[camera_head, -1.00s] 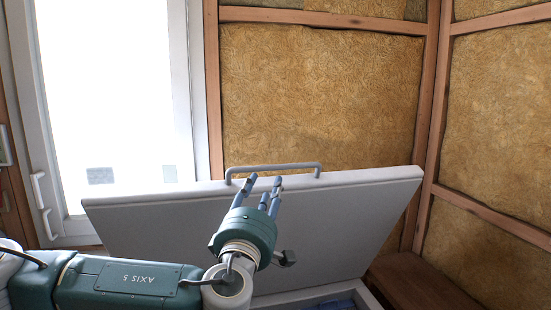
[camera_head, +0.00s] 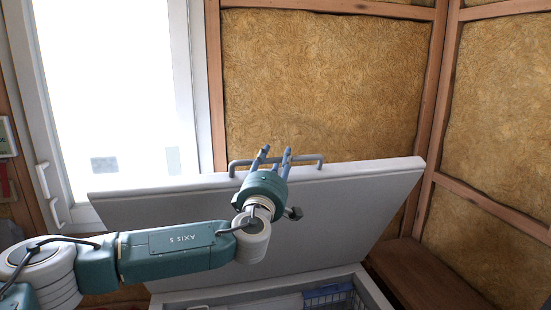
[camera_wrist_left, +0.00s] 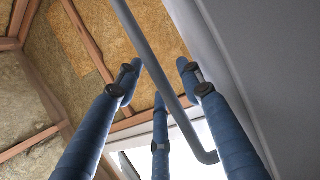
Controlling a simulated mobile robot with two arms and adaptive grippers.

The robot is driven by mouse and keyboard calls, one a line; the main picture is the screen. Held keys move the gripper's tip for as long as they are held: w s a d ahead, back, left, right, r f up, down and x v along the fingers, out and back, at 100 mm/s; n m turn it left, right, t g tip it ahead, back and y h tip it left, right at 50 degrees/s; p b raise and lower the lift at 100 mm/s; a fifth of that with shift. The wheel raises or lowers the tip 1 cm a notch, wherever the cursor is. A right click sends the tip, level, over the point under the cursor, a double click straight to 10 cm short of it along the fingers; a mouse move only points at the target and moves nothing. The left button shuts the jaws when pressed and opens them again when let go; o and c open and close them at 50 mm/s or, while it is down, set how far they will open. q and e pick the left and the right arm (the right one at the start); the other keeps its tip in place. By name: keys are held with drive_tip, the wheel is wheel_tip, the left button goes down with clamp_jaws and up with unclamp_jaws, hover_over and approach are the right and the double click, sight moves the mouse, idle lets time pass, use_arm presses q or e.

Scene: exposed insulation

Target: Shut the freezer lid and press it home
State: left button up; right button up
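The grey freezer lid (camera_head: 350,208) stands raised and tilted back in the head view, its handle (camera_head: 310,158) along the top edge. The open freezer body (camera_head: 372,288) shows below it. My left gripper (camera_head: 275,153) is at the handle, its blue fingers spread upward around the bar's middle. In the left wrist view, the handle (camera_wrist_left: 155,60) runs between the spread fingers of my left gripper (camera_wrist_left: 158,72), with the lid (camera_wrist_left: 275,60) to the right. The fingers look open, not closed on the bar; contact is unclear. My right gripper is out of view.
A blue wire basket (camera_head: 328,297) sits inside the freezer. A wooden bench (camera_head: 425,275) stands at its right. A bright window (camera_head: 115,90) and insulated wall panels (camera_head: 320,80) are behind the lid.

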use_arm(q)
clamp_jaws()
drive_tip(key=shift+s+d+f+b, duration=0.15)
drive_tip(key=shift+s+f+b, duration=0.15)
drive_tip(key=shift+s+f, duration=0.1)
drive_tip(key=s+d+f+m+t+h+b, duration=0.1)
drive_tip(key=s+d+f, duration=0.2)
drive_tip(key=s+f, duration=0.6)
drive_tip(key=s+d+f+m+t+h+b, duration=0.1)
drive_tip(key=s+d+f+t+b, duration=0.1)
drive_tip(key=s+f, duration=0.8)
drive_tip(key=s+d+f+m+t+h+b, duration=0.1)
drive_tip(key=s+d+f, duration=0.3)
drive_tip(key=s+f, duration=0.5)
drive_tip(key=shift+s+f+m+t, duration=0.15)
drive_tip(key=shift+s+m+t, duration=0.15)
drive_tip(key=shift+m, duration=0.2)
drive_tip(key=shift+d, duration=0.1)
